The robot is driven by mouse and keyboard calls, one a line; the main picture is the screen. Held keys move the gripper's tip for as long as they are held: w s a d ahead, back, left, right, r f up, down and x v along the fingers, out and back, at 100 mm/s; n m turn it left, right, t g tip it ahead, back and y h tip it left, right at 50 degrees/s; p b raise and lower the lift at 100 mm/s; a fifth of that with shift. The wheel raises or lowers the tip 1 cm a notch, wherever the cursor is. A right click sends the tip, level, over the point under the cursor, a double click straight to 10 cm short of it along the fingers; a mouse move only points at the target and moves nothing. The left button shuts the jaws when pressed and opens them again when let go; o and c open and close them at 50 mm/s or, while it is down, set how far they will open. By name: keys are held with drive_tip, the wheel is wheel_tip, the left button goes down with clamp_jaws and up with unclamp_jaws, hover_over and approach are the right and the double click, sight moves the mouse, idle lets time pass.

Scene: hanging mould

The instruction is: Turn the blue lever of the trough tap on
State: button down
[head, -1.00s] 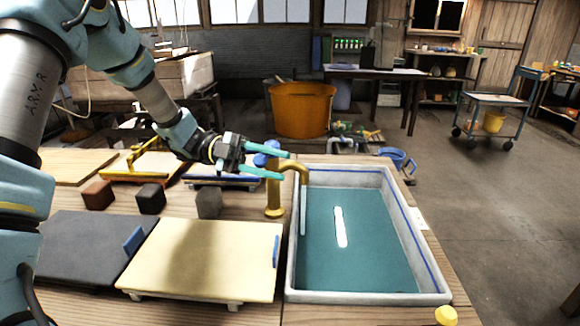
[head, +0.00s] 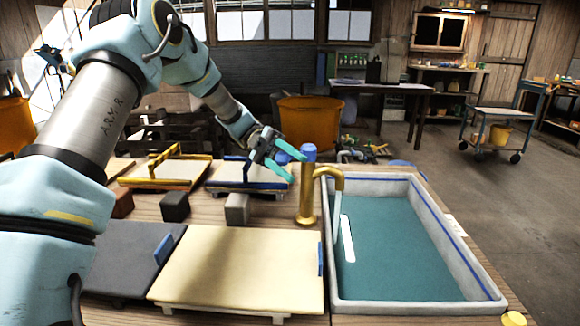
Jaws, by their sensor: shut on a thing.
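The brass trough tap (head: 307,195) stands at the left rim of the pale trough (head: 333,285), its spout bent right over the blue-green water. The blue lever (head: 286,156) sits on top of the tap and points left from its blue cap (head: 309,152). My gripper (head: 294,166) reaches in from the left with its two teal fingers on either side of the lever, shut on it. The fingers hide part of the lever. A thin pale stream (head: 338,212) runs from the spout to the water.
A cream board (head: 240,265) and a dark slab (head: 125,255) lie left of the trough. Small blocks (head: 237,209) and framed moulds (head: 248,175) stand behind them. An orange tub (head: 310,122) is beyond the bench. Open floor lies to the right.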

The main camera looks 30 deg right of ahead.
idle(0.3)
drive_tip(key=c, duration=0.5)
unclamp_jaws()
drive_tip(key=w+p, duration=0.3)
drive_tip(key=w, duration=0.8)
drive_tip(key=shift+d, duration=0.15)
drive_tip(key=shift+s, duration=0.1)
